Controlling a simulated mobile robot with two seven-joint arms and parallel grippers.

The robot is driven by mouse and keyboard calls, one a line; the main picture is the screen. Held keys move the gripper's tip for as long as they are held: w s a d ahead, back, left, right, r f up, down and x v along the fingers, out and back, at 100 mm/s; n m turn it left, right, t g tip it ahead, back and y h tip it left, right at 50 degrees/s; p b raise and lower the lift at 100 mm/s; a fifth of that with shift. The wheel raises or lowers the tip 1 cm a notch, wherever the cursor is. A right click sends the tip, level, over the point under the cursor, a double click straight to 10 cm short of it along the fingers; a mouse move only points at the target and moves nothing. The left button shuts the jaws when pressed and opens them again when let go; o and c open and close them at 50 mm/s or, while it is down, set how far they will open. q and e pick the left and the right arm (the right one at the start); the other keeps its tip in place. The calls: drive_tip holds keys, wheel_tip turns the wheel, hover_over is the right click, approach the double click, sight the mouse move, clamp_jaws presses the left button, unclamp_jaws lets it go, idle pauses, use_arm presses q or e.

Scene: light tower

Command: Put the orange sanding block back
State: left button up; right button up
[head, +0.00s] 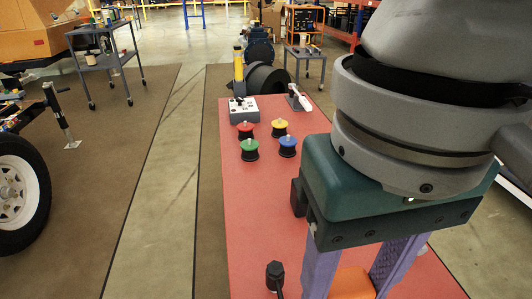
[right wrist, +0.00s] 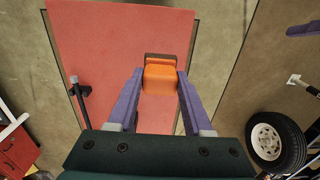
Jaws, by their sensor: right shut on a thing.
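The orange sanding block (head: 352,284) is at the bottom edge of the head view, between the purple fingers of my right gripper (right wrist: 161,76). In the right wrist view the orange block (right wrist: 160,80) sits between both fingertips, and the gripper is shut on it. A small dark-edged brown shape (right wrist: 163,56) shows just past the block; I cannot tell whether it is part of the block or a holder. The red table top (head: 262,210) lies below; the gap to it cannot be judged. A purple finger, apparently of my left gripper (right wrist: 304,30), shows at the right wrist view's edge.
A black knobbed post (head: 275,272) stands on the table left of my right gripper. The table's left-middle is clear.

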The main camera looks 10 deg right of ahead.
drive_tip(key=f+b, duration=0.1)
drive_tip(key=f, duration=0.2)
drive_tip(key=f+b, duration=0.1)
drive_tip(key=shift+w+a+f+b, duration=0.1)
drive_tip(key=shift+a+f+b, duration=0.15)
drive_tip(key=shift+a+b, duration=0.1)
wheel_tip(320, 180, down, 20)
drive_tip(key=b, duration=0.8)
drive_tip(key=shift+r+b, duration=0.15)
drive_tip(key=shift+b, duration=0.25)
use_arm(q)
wheel_tip(320, 180, down, 13)
drive_tip(key=shift+f, duration=0.2)
use_arm(e)
drive_tip(key=shift+r, duration=0.1)
drive_tip(key=o, duration=1.2)
